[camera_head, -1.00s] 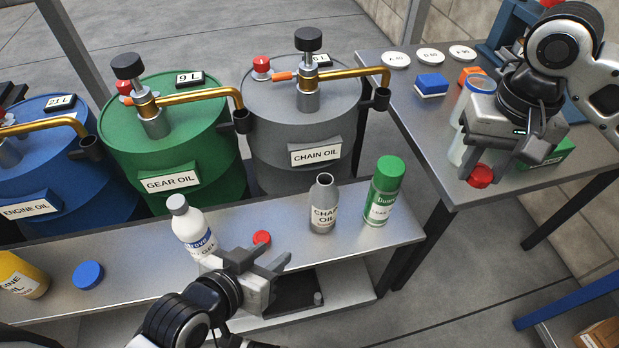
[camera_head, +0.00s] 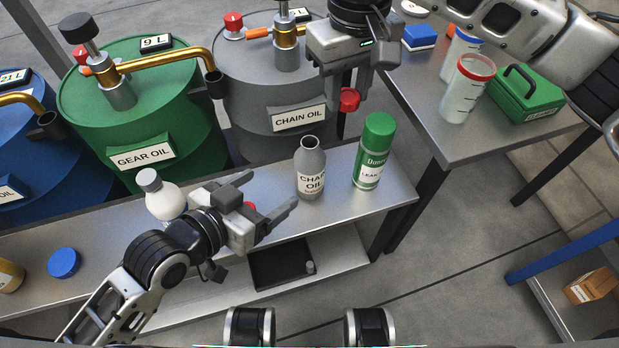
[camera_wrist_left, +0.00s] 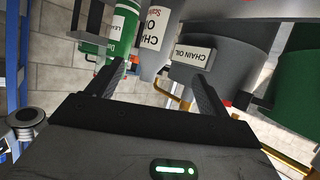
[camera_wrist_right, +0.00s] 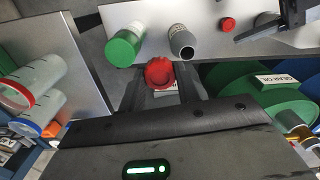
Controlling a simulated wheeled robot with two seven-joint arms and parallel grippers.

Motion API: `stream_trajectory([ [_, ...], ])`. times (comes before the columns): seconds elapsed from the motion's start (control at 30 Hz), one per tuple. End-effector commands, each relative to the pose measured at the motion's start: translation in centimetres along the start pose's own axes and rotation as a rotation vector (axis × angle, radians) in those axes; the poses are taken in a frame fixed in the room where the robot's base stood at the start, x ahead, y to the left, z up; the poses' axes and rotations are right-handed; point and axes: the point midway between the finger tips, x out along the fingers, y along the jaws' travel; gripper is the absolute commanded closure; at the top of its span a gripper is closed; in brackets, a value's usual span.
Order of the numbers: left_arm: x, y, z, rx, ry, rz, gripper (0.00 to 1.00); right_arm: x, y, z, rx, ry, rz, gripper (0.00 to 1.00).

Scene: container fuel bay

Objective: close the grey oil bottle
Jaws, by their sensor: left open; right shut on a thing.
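The grey oil bottle (camera_head: 310,174), labelled CHAIN OIL, stands upright on the metal bench with its mouth open and uncapped. It also shows in the left wrist view (camera_wrist_left: 153,40) and the right wrist view (camera_wrist_right: 183,44). My right gripper (camera_head: 350,92) is shut on a red cap (camera_wrist_right: 159,73), held in the air above and to the right of the bottle. My left gripper (camera_head: 268,192) is open and empty, low over the bench to the left of the bottle, its fingers pointing towards it. A second red cap (camera_wrist_right: 228,24) lies on the bench, partly hidden behind my left gripper in the head view.
A green spray can (camera_head: 375,150) stands just right of the bottle. A white bottle (camera_head: 158,195) and a blue cap (camera_head: 64,263) are on the left of the bench (camera_head: 110,245). The grey drum (camera_head: 255,105) and green drum (camera_head: 190,125) stand behind. A side table holds measuring jugs.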

Motion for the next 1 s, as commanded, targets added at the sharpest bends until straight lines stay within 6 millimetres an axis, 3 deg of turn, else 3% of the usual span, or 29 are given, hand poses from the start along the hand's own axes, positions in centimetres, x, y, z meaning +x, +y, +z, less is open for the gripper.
stream_trajectory([
  [0.03,0.7,-0.2,0.2,0.046,0.01,0.028,0.21,0.6,-1.8,-1.0,-0.066,0.004,0.006,0.88],
  [0.1,1.1,-0.3,0.0,0.084,0.018,0.059,0.21,0.7,-3.4,-1.9,-0.137,0.003,0.005,0.88],
  [0.23,1.3,-0.3,-0.2,0.115,0.021,0.085,0.21,0.7,-4.8,-2.6,-0.202,0.0,0.002,0.88],
  [0.67,1.8,-0.2,-0.3,0.113,0.023,0.085,0.21,0.6,-4.9,-2.6,-0.205,-0.001,-0.001,0.88],
  [1.0,7.6,0.3,-0.6,0.111,0.024,0.086,0.21,0.6,-4.9,-2.6,-0.204,-0.001,-0.001,0.88],
])
